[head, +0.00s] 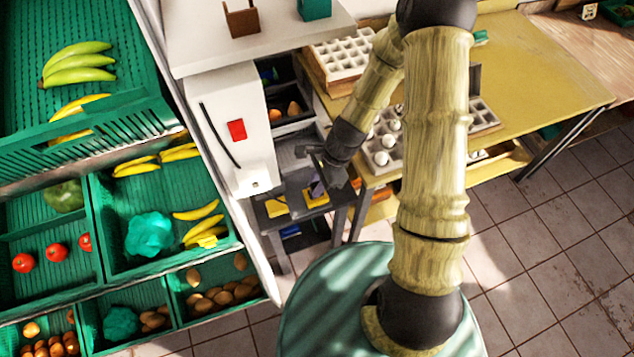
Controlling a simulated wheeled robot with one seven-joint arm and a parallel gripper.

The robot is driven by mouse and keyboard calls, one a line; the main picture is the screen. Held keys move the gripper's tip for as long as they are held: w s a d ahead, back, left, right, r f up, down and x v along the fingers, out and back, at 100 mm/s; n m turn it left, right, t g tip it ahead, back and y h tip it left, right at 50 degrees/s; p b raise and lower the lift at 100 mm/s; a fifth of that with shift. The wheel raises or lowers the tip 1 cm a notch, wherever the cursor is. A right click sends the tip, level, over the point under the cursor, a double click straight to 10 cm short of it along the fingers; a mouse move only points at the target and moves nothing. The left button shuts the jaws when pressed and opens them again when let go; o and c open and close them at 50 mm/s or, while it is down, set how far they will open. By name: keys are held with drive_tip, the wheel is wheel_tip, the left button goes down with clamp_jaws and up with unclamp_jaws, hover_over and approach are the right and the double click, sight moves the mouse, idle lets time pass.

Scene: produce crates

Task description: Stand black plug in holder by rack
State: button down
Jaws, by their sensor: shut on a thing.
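My gripper (326,172) is at the end of the arm, pointing down over a small dark grey table (345,197) in the middle of the view. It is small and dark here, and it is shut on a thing. I take that thing to be the black plug, but its outline does not stand out from the dark fingers. Two yellow blocks, which look like holders, are on the table: one at left (276,207) and one at right (316,197), close below my gripper. A small purple piece (317,187) shows at the right block.
A white cabinet (225,125) with a red patch stands left of the small table. A yellow-topped table (530,70) with egg trays (345,57) is at the right. Green produce crates (110,135) fill the left. Tiled floor (530,260) is open at lower right.

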drive_tip(key=c, duration=1.2)
unclamp_jaws()
drive_tip(key=b+v, duration=0.1)
drive_tip(key=v, duration=1.6)
drive_tip(key=shift+d+r, duration=0.15)
drive_tip(key=shift+d, duration=0.05)
drive_tip(key=shift+w, duration=0.1)
